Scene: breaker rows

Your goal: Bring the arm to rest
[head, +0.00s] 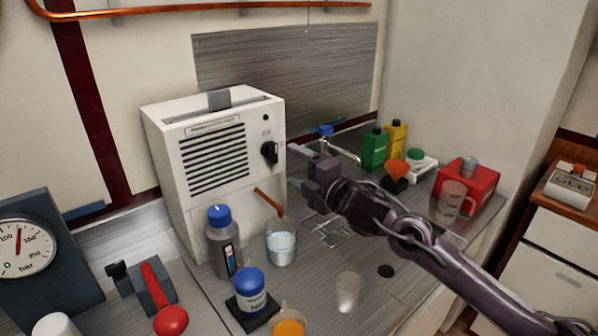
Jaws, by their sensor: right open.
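My right arm (440,257) comes in from the lower right and reaches up and left over the counter. Its gripper (294,166) is open, with its fingers pointing left, close to the right side of a white vented machine (215,165). A black knob (269,152) is on the machine's front, just left of the fingertips. I see nothing between the fingers. I cannot tell whether a finger touches the machine. My left gripper is not in view.
A grey bottle (222,245), a beaker (281,245), a blue-capped jar (251,290) and a glass (348,292) stand in front. Green (374,150) and yellow (396,136) bottles and a red box (467,183) stand behind the arm. A red-handled lever (160,295) is at the lower left.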

